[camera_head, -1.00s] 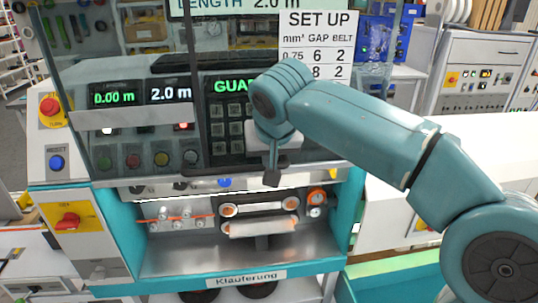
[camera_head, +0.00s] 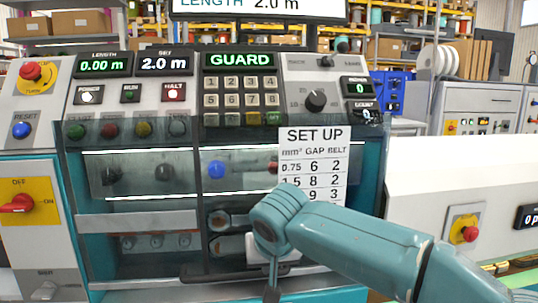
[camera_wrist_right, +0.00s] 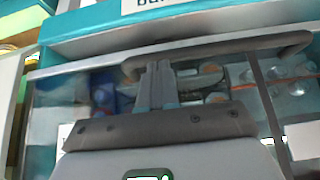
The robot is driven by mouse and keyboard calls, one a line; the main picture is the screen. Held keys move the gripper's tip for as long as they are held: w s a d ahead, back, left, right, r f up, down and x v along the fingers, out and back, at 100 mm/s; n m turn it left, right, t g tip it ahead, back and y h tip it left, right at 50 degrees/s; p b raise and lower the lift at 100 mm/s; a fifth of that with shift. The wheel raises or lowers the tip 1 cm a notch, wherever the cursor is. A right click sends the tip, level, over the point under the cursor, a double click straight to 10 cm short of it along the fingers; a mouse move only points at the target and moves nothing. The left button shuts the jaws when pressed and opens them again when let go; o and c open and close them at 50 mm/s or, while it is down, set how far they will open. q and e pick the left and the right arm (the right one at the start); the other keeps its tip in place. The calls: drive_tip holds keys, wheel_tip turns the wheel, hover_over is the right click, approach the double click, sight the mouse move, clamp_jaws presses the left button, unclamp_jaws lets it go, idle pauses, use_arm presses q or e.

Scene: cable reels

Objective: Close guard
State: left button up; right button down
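The guard is a clear panel (camera_head: 140,235) with a SET UP card (camera_head: 313,165) on it. It hangs over the lower front of the machine, covering the rollers inside. Its dark handle bar (camera_head: 215,275) runs along the bottom; it also shows in the right wrist view (camera_wrist_right: 225,48). My right gripper (camera_head: 272,290) is at this bar. In the wrist view its two fingers (camera_wrist_right: 156,72) are close together at the bar and look shut on it; the exact contact is blurred. My left gripper is not in view.
The control panel above shows GUARD in green (camera_head: 240,60), with a keypad (camera_head: 241,101) and a red-lit HALT button (camera_head: 174,93). A red knob (camera_head: 35,72) is at the left. A pale cabinet (camera_head: 440,190) stands to the right.

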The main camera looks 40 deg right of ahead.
use_arm(q)
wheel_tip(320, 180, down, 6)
drive_tip(key=b, duration=0.4)
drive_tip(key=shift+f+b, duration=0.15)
drive_tip(key=shift+b, duration=0.15)
use_arm(e)
wheel_tip(320, 180, down, 8)
drive_tip(key=shift+r, duration=0.25)
drive_tip(key=shift+f, duration=0.1)
